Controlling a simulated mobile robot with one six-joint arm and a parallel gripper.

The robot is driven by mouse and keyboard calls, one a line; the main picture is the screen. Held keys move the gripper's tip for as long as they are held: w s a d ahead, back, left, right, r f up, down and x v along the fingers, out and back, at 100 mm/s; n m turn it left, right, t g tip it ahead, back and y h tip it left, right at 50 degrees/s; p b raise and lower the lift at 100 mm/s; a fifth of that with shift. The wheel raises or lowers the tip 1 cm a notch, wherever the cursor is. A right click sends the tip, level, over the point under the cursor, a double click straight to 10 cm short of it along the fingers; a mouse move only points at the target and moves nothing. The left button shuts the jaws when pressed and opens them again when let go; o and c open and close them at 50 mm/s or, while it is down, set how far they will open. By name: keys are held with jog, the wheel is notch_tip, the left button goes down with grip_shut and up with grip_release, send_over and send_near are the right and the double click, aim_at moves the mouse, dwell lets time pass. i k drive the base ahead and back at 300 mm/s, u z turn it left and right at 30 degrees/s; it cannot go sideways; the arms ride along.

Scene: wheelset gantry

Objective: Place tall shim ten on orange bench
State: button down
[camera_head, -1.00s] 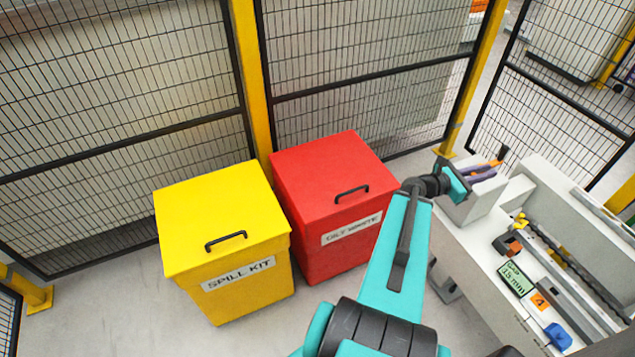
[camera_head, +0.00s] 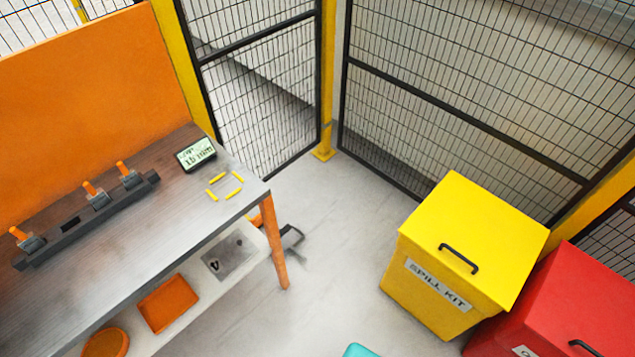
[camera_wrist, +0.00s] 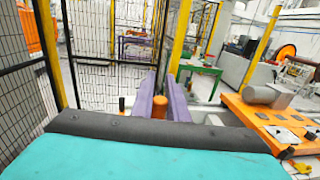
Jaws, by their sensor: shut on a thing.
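The orange bench (camera_head: 225,217) stands at the left of the head view, with a grey metal top, an orange back panel and orange legs. Yellow corner marks (camera_head: 233,193) outline a small empty patch near its right end. My gripper (camera_wrist: 161,88) shows in the wrist view as two purple fingers, shut on a small orange piece (camera_wrist: 159,107). I take this piece for the shim; its number and most of its body are hidden. In the head view only a bit of my teal arm shows at the bottom edge, and the gripper is out of view.
A small display (camera_head: 196,154) reading 15 mm stands behind the marks. A dark rack (camera_head: 85,222) with three orange-handled blocks lies along the bench. Orange trays (camera_head: 167,303) sit on the lower shelf.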

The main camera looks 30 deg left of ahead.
aim_at(144, 224)
jog(key=u, duration=0.65)
jog(key=i, duration=0.85)
jog(key=z, duration=0.8)
jog(key=k, duration=0.15)
jog(key=u, duration=2.85)
